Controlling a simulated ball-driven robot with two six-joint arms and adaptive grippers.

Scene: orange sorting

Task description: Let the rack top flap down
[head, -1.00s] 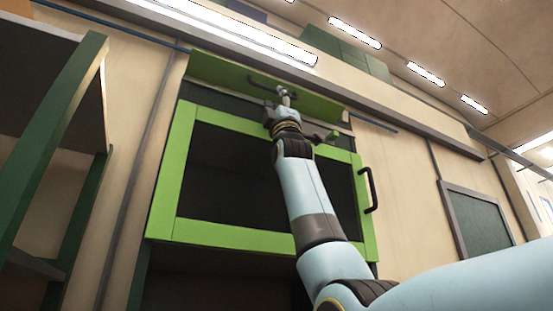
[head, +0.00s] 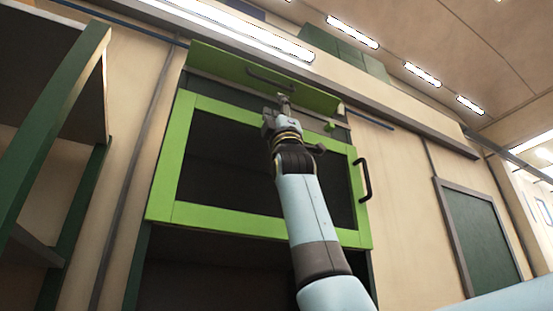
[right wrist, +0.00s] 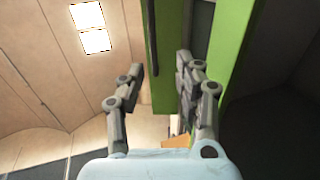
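The rack's green top flap (head: 225,66) is at the top of the rack in the head view, angled up above a dark gap. Its black handle (head: 270,80) shows on its face. My right gripper (head: 284,102) is just below the handle, apparently apart from it. In the right wrist view my right gripper (right wrist: 153,88) has its fingers spread, with nothing held between them. Beyond the fingers is a green panel (right wrist: 166,45) with a dark bar, likely the flap and handle. My left gripper is not in view.
Below the flap is a green-framed door (head: 215,222) with a dark pane and a black side handle (head: 365,180). A dark green shelf unit (head: 60,130) stands at left. A grey-framed panel (head: 480,235) hangs on the right wall.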

